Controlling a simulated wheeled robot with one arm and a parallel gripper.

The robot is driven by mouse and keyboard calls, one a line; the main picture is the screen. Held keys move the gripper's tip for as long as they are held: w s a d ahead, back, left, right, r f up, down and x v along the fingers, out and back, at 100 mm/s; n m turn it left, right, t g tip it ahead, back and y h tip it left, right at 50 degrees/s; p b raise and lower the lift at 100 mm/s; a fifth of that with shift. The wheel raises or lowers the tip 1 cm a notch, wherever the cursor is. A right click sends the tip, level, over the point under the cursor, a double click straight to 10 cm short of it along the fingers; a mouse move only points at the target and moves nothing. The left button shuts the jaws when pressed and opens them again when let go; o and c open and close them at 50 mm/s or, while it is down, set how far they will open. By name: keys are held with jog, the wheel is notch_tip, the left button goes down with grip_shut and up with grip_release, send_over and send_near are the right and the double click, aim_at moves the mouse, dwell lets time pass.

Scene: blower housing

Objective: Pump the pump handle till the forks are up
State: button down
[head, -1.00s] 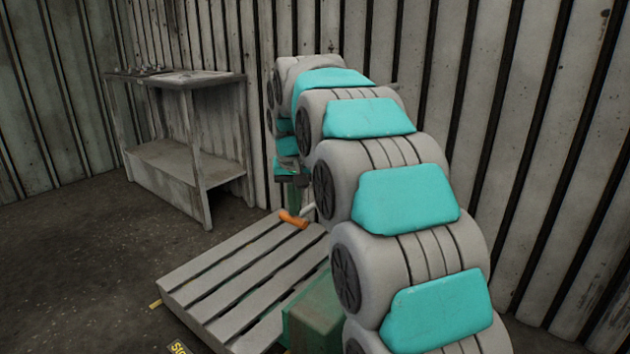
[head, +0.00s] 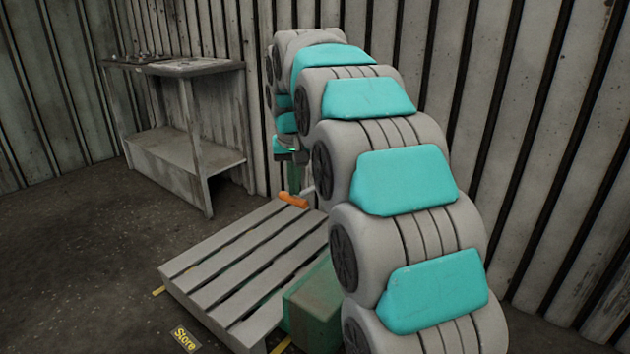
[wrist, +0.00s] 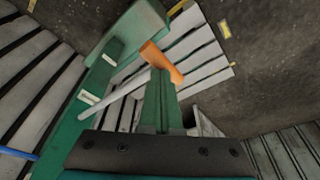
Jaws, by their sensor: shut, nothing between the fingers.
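The pump handle is a grey rod with an orange grip (head: 293,200); it also shows in the wrist view, where the rod (wrist: 115,95) slants up to the orange grip (wrist: 165,62). My gripper (wrist: 160,78) is shut and empty, with its green fingers right at the grip; I cannot tell whether they touch it. In the head view my gripper (head: 293,178) is just above the grip, partly behind my arm. A green pump body (head: 313,308) stands beside the pallet. The forks cannot be made out; their height is not clear.
A slatted grey pallet (head: 215,280) lies left of the green body. A workbench (head: 180,145) with small items on top stands against the wall at the back left. Open floor lies to the left.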

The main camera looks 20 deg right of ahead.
notch_tip(320, 180, down, 6)
jog(key=shift+f+b, duration=0.1)
jog(key=shift+b, duration=0.8)
notch_tip(320, 180, up, 13)
jog(key=p, duration=0.5)
jog(key=shift+f, duration=0.1)
jog(key=shift+r, duration=2.45)
jog(key=s+f+g, duration=0.1)
jog(key=s+f, duration=0.7)
jog(key=s, duration=0.6)
jog(key=s+f+n+g, duration=0.1)
jog(key=s+f+g, duration=0.1)
jog(key=s+f, duration=0.6)
jog(key=s+f+g, duration=0.1)
jog(key=s+f, duration=0.7)
jog(key=s, duration=1.3)
jog(key=shift+n+g, duration=0.3)
jog(key=shift+n, duration=0.1)
